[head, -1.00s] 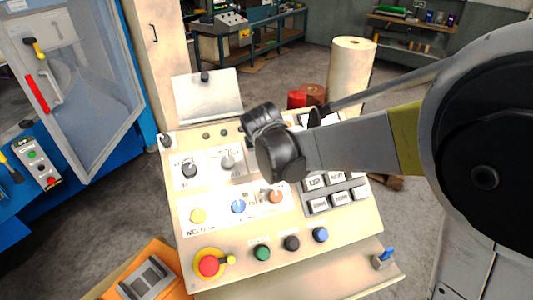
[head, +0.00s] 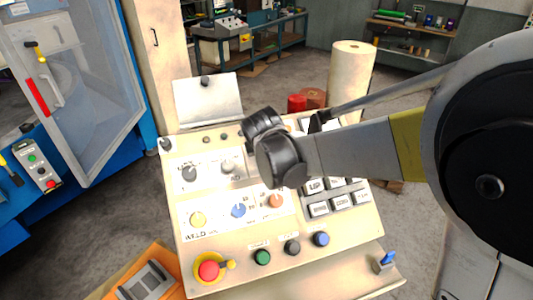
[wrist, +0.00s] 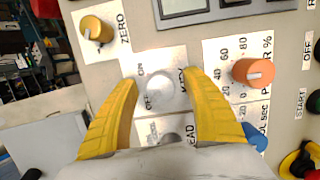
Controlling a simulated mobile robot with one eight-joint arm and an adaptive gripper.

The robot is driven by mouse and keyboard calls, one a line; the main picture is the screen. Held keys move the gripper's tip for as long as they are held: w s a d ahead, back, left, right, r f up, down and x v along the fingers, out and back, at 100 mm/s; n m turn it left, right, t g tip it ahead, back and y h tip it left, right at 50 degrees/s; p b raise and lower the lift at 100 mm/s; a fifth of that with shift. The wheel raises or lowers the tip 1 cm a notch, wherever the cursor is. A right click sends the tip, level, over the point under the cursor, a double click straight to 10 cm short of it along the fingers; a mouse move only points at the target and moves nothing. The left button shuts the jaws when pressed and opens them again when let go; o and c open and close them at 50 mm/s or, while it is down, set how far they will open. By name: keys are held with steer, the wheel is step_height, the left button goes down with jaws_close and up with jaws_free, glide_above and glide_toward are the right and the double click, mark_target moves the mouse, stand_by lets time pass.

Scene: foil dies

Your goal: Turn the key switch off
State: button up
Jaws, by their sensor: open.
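The key switch (wrist: 165,88) is a pale grey round piece on a white plate marked OFF, ON and KEY, in the middle of the wrist view. My gripper (wrist: 160,82) is open, with one yellow finger on each side of the switch. The fingertips reach about level with the switch; I cannot tell whether either touches it. The way the key is turned is not clear. In the head view my black wrist covers the switch and the fingers.
On the panel (head: 185,245), an orange knob (wrist: 253,72) is close right of my right finger in the wrist view. A yellow knob (wrist: 96,29) is at upper left and a blue knob (wrist: 254,140) at lower right. A red emergency button (head: 208,270) is at the panel's front.

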steer(key=v, duration=1.2)
steer(key=s+d+f+m+b, duration=1.1)
steer(key=s+d+f+m, duration=0.5)
steer(key=s+d+m, duration=0.2)
steer(key=s+m, duration=0.1)
steer(key=m, duration=0.1)
steer(key=shift+s+m+y+b, duration=0.3)
steer(key=shift+s+m, duration=0.05)
steer(key=shift+m, duration=0.05)
steer(key=shift+d, duration=0.15)
